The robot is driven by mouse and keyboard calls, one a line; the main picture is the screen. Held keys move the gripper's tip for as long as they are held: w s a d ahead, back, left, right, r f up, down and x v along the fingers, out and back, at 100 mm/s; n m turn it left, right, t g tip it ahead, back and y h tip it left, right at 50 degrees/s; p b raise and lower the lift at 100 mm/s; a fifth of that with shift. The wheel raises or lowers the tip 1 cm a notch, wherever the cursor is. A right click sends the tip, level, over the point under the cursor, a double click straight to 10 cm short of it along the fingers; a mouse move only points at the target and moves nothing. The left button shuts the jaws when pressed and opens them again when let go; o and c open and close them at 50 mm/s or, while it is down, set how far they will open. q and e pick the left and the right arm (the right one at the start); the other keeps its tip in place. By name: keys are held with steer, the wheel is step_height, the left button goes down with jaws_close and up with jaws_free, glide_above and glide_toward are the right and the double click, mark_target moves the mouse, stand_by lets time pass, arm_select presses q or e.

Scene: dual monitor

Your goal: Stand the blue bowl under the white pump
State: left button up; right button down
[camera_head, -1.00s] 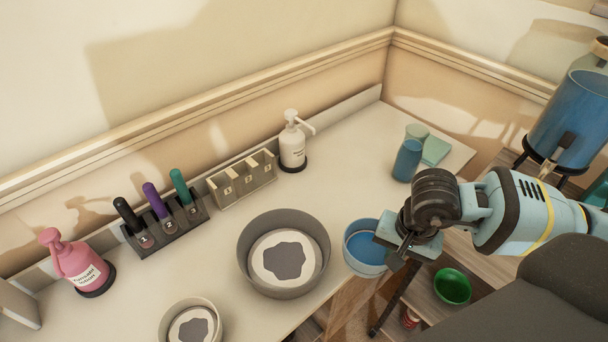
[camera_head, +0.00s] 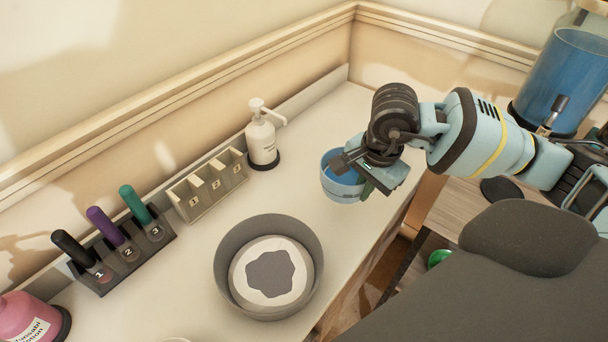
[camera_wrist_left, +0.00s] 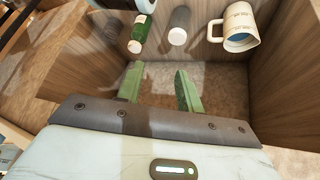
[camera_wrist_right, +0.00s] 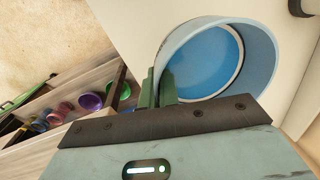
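The blue bowl (camera_head: 338,189) is at the right part of the white counter in the head view; it also shows large in the right wrist view (camera_wrist_right: 262,62). My right gripper (camera_head: 354,174) is shut on the bowl's near rim, one finger inside and one outside (camera_wrist_right: 158,90). I cannot tell whether the bowl's base touches the counter. The white pump bottle (camera_head: 262,140) stands upright by the back wall, left of the bowl, its spout pointing right toward the bowl's side. My left gripper (camera_wrist_left: 160,92) is open and empty, seen only in the left wrist view.
A large grey bowl (camera_head: 229,252) stands front left of the blue bowl. A beige numbered holder (camera_head: 208,190) and a rack of coloured pens (camera_head: 128,252) line the wall. A pink bottle (camera_head: 22,318) is at far left. The counter (camera_head: 300,150) between pump and blue bowl is clear.

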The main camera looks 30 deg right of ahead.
steer(key=p, duration=0.1)
glide_above(304, 188)
steer(key=s, duration=0.1)
step_height(304, 188, down, 2)
steer(key=shift+w+d+f, duration=0.1)
steer(key=shift+w, duration=0.05)
steer(key=shift+f, duration=1.95)
steer(key=shift+w+f, duration=0.2)
steer(key=shift+f, duration=0.2)
steer(key=shift+f, duration=0.1)
steer(key=shift+f, duration=0.15)
steer(key=c, duration=1.7)
jaws_free()
